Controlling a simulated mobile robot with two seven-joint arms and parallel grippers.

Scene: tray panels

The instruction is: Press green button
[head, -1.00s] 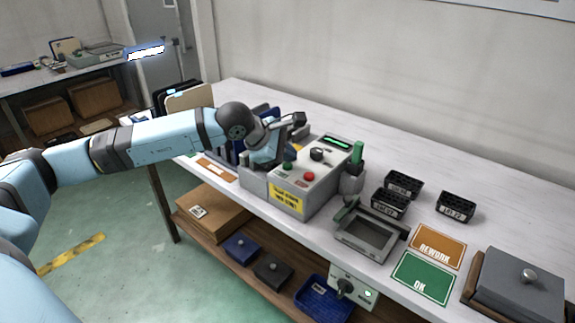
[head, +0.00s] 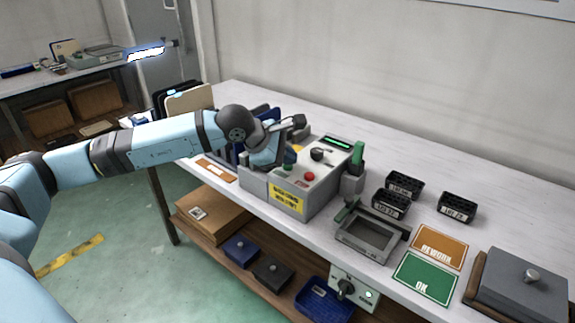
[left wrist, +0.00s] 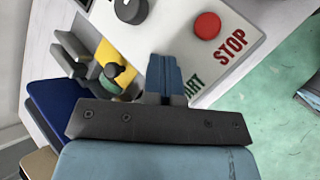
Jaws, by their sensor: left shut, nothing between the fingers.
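The grey control box (head: 318,192) stands on the bench with a light sloped top panel. The green button (head: 287,168) is on that panel, left of the red button (head: 309,176), and is partly covered by my gripper. My left gripper (head: 281,161) is shut and empty, low over the panel at the green button; I cannot tell whether it touches. In the left wrist view the shut blue fingertips (left wrist: 164,72) lie over the panel beside the partly hidden "START" label. They hide the green button there. The red button (left wrist: 207,25) shows with "STOP" beside it. My right gripper is not in view.
A black knob (head: 320,155) and a green-handled lever (head: 357,156) are near the buttons. Black bins (head: 390,205), a grey frame fixture (head: 366,236) and REWORK and OK mats stand to the right. The back of the bench is clear.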

